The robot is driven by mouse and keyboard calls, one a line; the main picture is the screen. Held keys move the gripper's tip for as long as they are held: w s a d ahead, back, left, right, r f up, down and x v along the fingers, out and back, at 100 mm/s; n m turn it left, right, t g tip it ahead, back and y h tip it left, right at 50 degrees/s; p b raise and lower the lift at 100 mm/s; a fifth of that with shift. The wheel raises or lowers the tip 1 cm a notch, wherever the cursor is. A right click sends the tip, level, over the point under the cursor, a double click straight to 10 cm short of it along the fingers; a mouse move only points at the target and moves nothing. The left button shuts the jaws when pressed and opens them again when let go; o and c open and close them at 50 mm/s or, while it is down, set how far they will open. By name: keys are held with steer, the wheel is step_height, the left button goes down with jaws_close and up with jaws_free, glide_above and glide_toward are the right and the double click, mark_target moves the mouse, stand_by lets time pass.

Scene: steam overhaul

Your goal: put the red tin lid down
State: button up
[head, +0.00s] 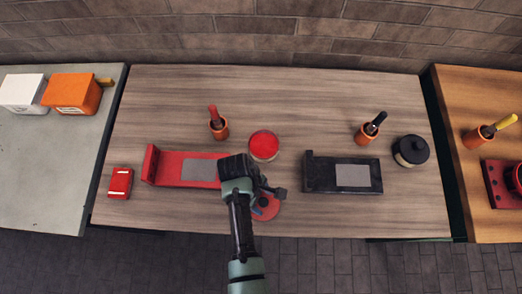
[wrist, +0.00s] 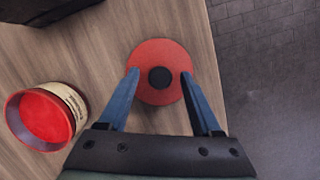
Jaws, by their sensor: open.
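The red tin lid (head: 266,208) lies on the wooden table near its front edge, partly hidden by my gripper in the head view. In the wrist view the red lid (wrist: 160,54) is a flat disc with a round black knob (wrist: 160,78) at its middle. My gripper (wrist: 159,76) is open, with one blue finger on each side of the knob, apart from it. It also shows over the lid in the head view (head: 266,198). The open red tin (head: 264,146) stands behind the lid, and also shows at the left of the wrist view (wrist: 44,118).
A red stand (head: 164,168) is left of my gripper and a black stand (head: 320,176) right of it. A black-lidded tin (head: 410,150), two orange cups (head: 219,130) (head: 366,134) and a red box (head: 120,183) stand on the table (head: 300,90). The back strip is clear.

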steer(key=v, duration=1.2)
steer(key=w+a+r+m+t+y, duration=0.1)
steer(key=w+r+m+t+y, duration=0.15)
steer(key=w+r+t, duration=0.8)
steer(key=w+r+m+t, duration=0.1)
steer(key=w+r+m, duration=0.1)
steer(key=w+r, duration=0.55)
steer(key=w+r+m+t, duration=0.2)
steer(key=w+r, duration=0.2)
steer(key=r, duration=0.7)
step_height(320, 180, up, 24)
steer(key=s+d+m+t, duration=0.2)
steer(key=m+t, duration=0.2)
steer(key=t, duration=0.4)
steer(key=s+d+r+m+t, duration=0.1)
steer(key=s+r+t, duration=0.2)
steer(key=s+r, duration=0.3)
steer(key=s+d+r+m+t, duration=0.1)
steer(key=s+r+t, duration=0.3)
steer(key=r, duration=0.6)
steer(key=shift+s+d+r+m, duration=0.2)
steer(key=shift+s+m, duration=0.25)
steer(key=shift+s, duration=0.45)
steer(key=shift+f+b, duration=0.6)
steer(key=shift+f, duration=0.1)
